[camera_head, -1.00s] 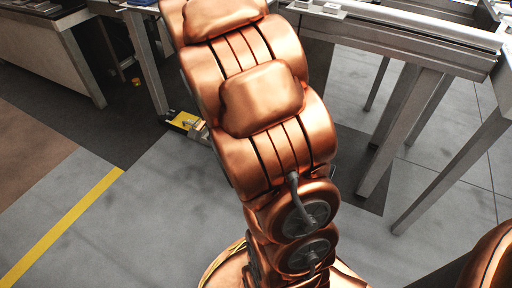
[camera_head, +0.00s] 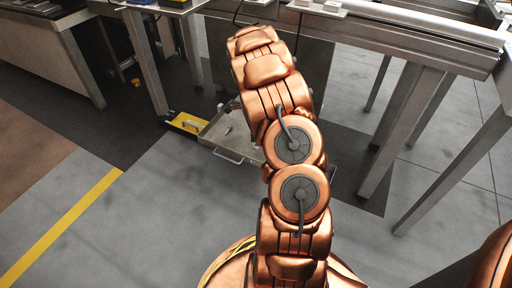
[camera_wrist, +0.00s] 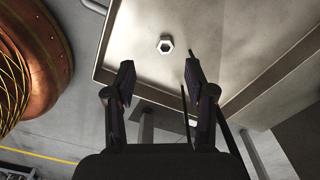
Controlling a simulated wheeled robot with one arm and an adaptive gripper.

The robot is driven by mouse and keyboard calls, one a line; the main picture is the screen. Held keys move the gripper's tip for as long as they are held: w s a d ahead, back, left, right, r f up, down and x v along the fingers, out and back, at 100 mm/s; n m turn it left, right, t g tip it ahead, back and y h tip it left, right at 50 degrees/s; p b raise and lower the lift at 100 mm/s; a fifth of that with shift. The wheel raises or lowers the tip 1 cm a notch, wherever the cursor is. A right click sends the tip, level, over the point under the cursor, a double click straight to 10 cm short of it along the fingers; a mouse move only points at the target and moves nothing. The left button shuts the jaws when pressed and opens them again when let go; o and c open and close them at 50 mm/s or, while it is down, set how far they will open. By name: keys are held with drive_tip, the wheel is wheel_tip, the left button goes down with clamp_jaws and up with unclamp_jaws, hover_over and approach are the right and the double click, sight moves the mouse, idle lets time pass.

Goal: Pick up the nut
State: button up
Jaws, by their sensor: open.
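A small hexagonal nut (camera_wrist: 166,44) with a dark hole lies on a pale metal tray (camera_wrist: 126,58) in the wrist view. My gripper (camera_wrist: 158,62) is open and empty, its two dark fingers apart. The nut shows just beyond the fingertips, between them and slightly right of the middle, with no finger touching it. The head view shows the metal tray (camera_head: 228,153) with a front handle, partly behind my arm.
Steel tables stand at right (camera_head: 440,55) and far left (camera_head: 45,55), their legs flanking the tray. A yellow item (camera_head: 187,122) sits left of the tray. The grey floor (camera_head: 150,200) in front left is clear, with a yellow line (camera_head: 65,225).

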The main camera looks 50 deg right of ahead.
wheel_tip(320, 180, down, 3)
drive_tip(key=shift+r+b, duration=0.2)
drive_tip(key=shift+b, duration=0.25)
drive_tip(key=shift+w+d+f+b, duration=0.1)
drive_tip(key=shift+d+f+b, duration=0.1)
drive_tip(key=shift+f+b, duration=0.8)
drive_tip(key=shift+w+d+f+b, duration=0.15)
drive_tip(key=shift+f+b, duration=0.3)
drive_tip(key=shift+f, duration=1.05)
drive_tip(key=shift+s, duration=0.1)
clamp_jaws()
